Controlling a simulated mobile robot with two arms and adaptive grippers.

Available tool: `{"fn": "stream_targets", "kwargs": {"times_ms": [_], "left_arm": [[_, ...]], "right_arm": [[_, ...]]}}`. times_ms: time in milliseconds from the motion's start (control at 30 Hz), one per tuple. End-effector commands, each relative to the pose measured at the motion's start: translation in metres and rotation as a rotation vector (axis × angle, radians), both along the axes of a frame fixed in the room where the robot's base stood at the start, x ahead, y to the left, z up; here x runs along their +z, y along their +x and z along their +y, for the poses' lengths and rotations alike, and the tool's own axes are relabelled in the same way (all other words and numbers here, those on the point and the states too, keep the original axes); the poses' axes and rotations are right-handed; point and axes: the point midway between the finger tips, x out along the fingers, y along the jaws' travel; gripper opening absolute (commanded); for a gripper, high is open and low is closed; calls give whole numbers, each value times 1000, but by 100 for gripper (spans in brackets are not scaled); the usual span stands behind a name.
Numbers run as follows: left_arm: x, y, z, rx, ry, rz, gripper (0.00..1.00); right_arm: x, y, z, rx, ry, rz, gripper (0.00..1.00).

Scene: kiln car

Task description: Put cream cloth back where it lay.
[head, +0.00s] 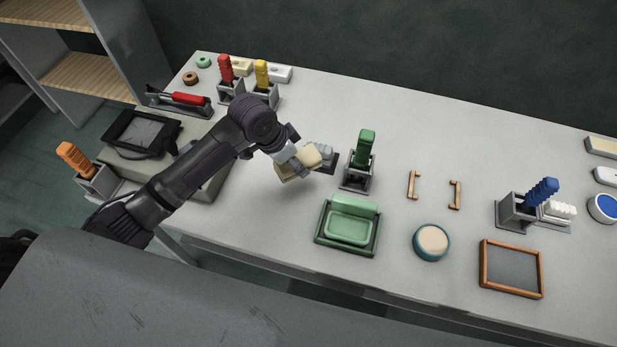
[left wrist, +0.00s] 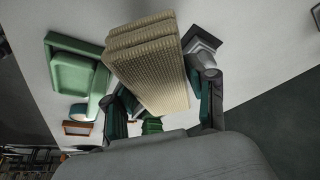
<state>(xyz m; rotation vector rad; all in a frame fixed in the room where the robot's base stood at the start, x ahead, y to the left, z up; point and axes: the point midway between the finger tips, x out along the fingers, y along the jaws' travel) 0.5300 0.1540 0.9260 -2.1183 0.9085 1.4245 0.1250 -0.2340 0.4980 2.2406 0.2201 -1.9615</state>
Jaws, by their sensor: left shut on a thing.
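The cream cloth (head: 298,163) is a folded, ribbed block held at the end of my left arm, over the grey table. My left gripper (head: 308,157) is shut on it. In the left wrist view the cream cloth (left wrist: 150,65) fills the middle, between the two fingers of my left gripper (left wrist: 165,105). Whether the cloth touches the table cannot be told. My right gripper does not show.
A green-handled tool in a grey holder (head: 359,172) stands close right of the gripper. A green tray with a green block (head: 349,225) lies in front. Red (head: 225,70) and yellow (head: 261,75) handles stand behind. Bare table (head: 440,130) lies at the back right.

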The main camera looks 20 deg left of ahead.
Motion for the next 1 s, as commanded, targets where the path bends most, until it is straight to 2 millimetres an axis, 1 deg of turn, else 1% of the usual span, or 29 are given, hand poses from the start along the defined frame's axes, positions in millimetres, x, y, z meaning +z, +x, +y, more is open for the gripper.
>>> {"fn": "stream_targets", "kwargs": {"times_ms": [33, 133, 300, 400, 533, 700, 833, 1000], "left_arm": [[-3, -4, -1, -8, 2, -1, 6], [-13, -8, -2, -14, 6, 4, 6], [-43, -8, -2, -14, 6, 4, 6], [-55, -7, -2, -14, 5, 1, 6], [-67, -8, -2, -14, 5, 2, 6], [-92, -8, -2, -13, 6, 1, 6], [-98, -7, -2, -15, 6, -2, 6], [-98, -7, -2, -15, 6, -2, 6]], "right_arm": [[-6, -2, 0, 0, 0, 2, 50], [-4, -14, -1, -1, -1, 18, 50], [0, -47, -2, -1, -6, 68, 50], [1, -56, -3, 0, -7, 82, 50], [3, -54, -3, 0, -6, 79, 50], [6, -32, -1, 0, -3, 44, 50], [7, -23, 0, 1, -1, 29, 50], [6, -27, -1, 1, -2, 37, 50]]}}
